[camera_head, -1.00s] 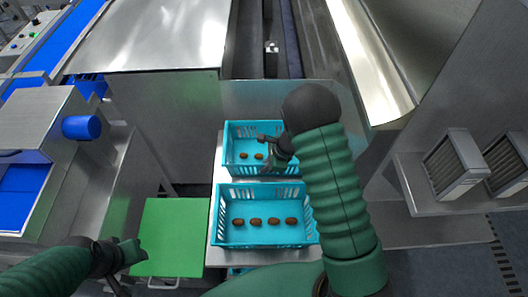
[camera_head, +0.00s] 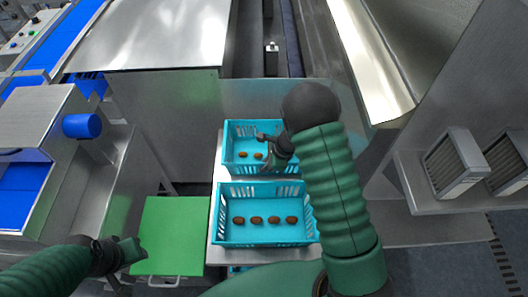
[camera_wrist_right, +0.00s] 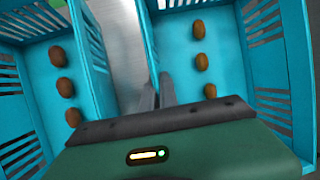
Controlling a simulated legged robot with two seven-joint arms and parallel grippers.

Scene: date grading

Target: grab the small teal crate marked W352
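Two teal crates with slotted walls stand one behind the other: a far crate (camera_head: 229,150) and a near crate (camera_head: 265,240). Brown dates lie in both. No W352 mark is legible on either. My right gripper (camera_head: 262,143) is over the far crate, its hand hiding part of that crate's right side. In the right wrist view its fingers (camera_wrist_right: 158,92) are close together by the crate walls between the two crates; whether they pinch a wall is unclear. My left gripper (camera_head: 130,250) is low at left, over a green board, its finger gap unclear.
The crates stand on a narrow metal shelf (camera_head: 217,175). The green board (camera_head: 170,235) lies to the left. Metal machine housings rise behind and on both sides. A blue cylinder (camera_head: 82,127) sticks out at left. A side shelf with vented boxes (camera_head: 455,165) stands at right.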

